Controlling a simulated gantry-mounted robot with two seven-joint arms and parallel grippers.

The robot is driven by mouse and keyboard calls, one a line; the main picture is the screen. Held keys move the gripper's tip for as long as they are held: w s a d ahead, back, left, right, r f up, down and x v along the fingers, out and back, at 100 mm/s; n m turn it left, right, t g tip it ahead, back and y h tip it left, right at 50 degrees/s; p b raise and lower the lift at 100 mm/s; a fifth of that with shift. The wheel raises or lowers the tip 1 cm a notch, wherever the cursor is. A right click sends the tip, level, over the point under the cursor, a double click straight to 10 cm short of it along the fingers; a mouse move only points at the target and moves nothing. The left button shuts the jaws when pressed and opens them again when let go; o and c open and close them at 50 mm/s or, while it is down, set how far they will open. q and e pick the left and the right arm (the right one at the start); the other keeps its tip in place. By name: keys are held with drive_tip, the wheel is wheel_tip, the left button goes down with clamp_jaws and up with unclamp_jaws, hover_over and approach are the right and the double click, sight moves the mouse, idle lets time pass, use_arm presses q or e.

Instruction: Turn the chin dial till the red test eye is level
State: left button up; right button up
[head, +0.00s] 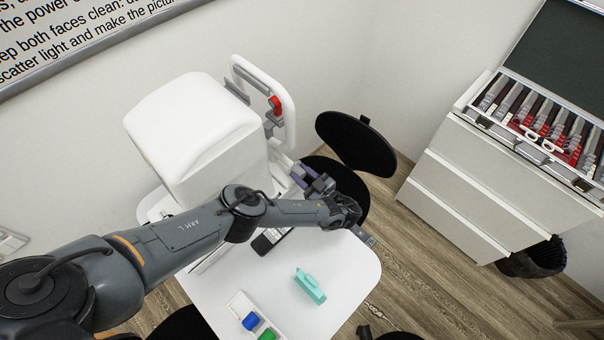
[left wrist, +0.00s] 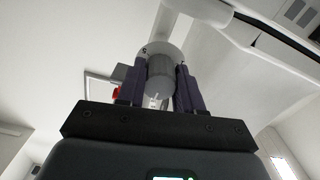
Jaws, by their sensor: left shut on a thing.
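The chin dial (left wrist: 160,82) is a grey ribbed cylinder in the left wrist view. My left gripper (head: 308,178) has purple fingers and is shut on the dial, one finger on each side; in the head view the fingers mostly hide it. It also shows in the left wrist view (left wrist: 160,68). The red test eye (head: 276,105) is on the white upright head-rest frame (head: 289,112), above the gripper. Only a sliver of red shows beside the left finger in the left wrist view. I cannot tell whether the eye is level. My right gripper is not in view.
The white table (head: 352,270) holds a mint-green object (head: 310,286), a white tray (head: 237,303) with blue and green pieces, and a dark keypad device (head: 267,241). A white machine body (head: 195,125) stands left of the frame. A black chair (head: 356,143) and drawer cabinet (head: 490,185) stand beyond.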

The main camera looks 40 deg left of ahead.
use_arm(q)
drive_tip(key=m+p, duration=0.1)
drive_tip(key=m, duration=0.5)
drive_tip(key=shift+m+p, duration=0.45)
drive_tip(key=shift+m, duration=2.25)
drive_tip(key=o, duration=1)
drive_tip(key=shift+o, duration=0.2)
drive_tip(key=shift+d, duration=0.1)
drive_tip(key=s+d+b, duration=0.1)
drive_tip(key=d, duration=0.9)
drive_tip(key=shift+d+b, duration=0.35)
drive_tip(key=shift+b, duration=0.05)
drive_tip(key=shift+s, duration=0.1)
